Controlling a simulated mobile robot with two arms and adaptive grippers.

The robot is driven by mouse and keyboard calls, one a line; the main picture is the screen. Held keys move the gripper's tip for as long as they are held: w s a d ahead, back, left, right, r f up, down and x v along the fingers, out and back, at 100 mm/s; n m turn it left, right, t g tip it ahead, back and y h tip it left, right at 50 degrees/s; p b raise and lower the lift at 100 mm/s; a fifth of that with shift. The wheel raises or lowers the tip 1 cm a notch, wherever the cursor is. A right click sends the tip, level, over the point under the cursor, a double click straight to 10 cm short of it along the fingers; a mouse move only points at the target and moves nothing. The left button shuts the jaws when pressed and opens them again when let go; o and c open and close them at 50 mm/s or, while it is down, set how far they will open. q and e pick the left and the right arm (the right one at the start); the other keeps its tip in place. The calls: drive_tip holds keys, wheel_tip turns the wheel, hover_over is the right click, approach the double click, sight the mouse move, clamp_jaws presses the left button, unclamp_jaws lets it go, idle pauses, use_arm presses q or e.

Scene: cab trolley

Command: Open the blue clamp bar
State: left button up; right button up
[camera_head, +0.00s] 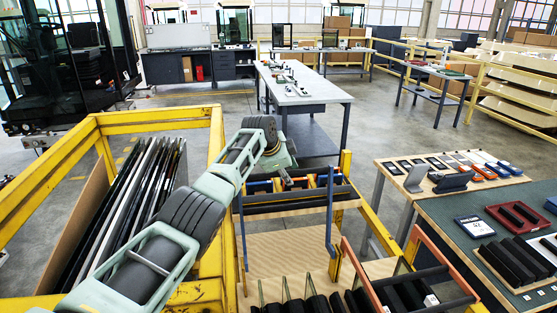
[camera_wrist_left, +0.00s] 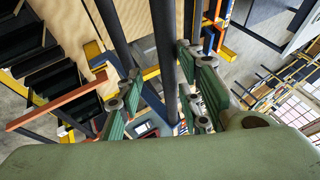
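The blue clamp bar (camera_head: 330,212) is on the yellow trolley, past the middle. Its blue side arm stands upright at the right, and dark cross rods run near its top. My left gripper (camera_head: 284,181) reaches over the left side to the top of these rods; its fingers are small and partly hidden there. In the left wrist view, the green fingers of my left gripper (camera_wrist_left: 163,98) are spread apart, with a dark rod (camera_wrist_left: 165,50) passing between them. I cannot tell whether they touch it. Blue parts (camera_wrist_left: 208,42) show beside it. My right gripper is out of view.
A red clamp bar (camera_head: 385,285) stands at the near right of the trolley, over black parts. Dark panels (camera_head: 140,195) stand upright in the left bay. A yellow frame post (camera_head: 345,165) rises at the right. A worktable (camera_head: 440,212) with trays is further right.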

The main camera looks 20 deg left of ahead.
use_arm(q)
drive_tip(key=d+v, duration=0.1)
drive_tip(key=v, duration=0.9)
drive_tip(key=shift+s+a+r, duration=0.25)
drive_tip(key=shift+a+r, duration=0.1)
drive_tip(key=shift+a, duration=0.15)
drive_tip(key=shift+f, duration=0.1)
